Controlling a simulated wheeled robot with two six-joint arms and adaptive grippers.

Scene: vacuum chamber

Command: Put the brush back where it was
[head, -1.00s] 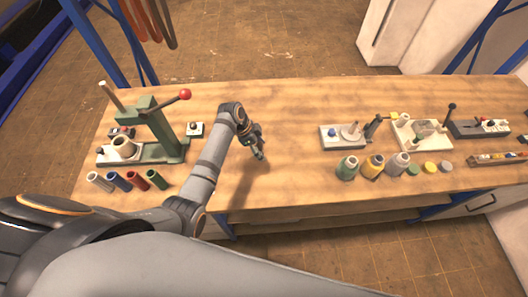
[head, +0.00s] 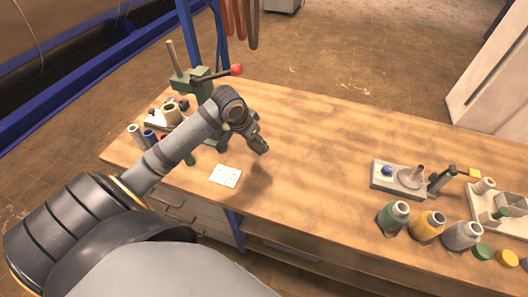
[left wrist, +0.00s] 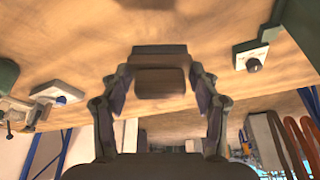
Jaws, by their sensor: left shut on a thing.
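My left gripper (head: 258,144) is above the wooden workbench, right of the green press. In the left wrist view its two fingers (left wrist: 161,95) stand on either side of a dark brown block (left wrist: 160,82), which appears to be the brush, and it is shut on it. A wider brown part (left wrist: 159,50) shows just beyond the block. In the head view the brush is too small and dark to make out at the fingertips. My right gripper is in neither view.
The green press (head: 203,77) with a red-knobbed lever stands at the back left. A white card (head: 225,176) lies near the front edge. The bench middle (head: 315,160) is clear.

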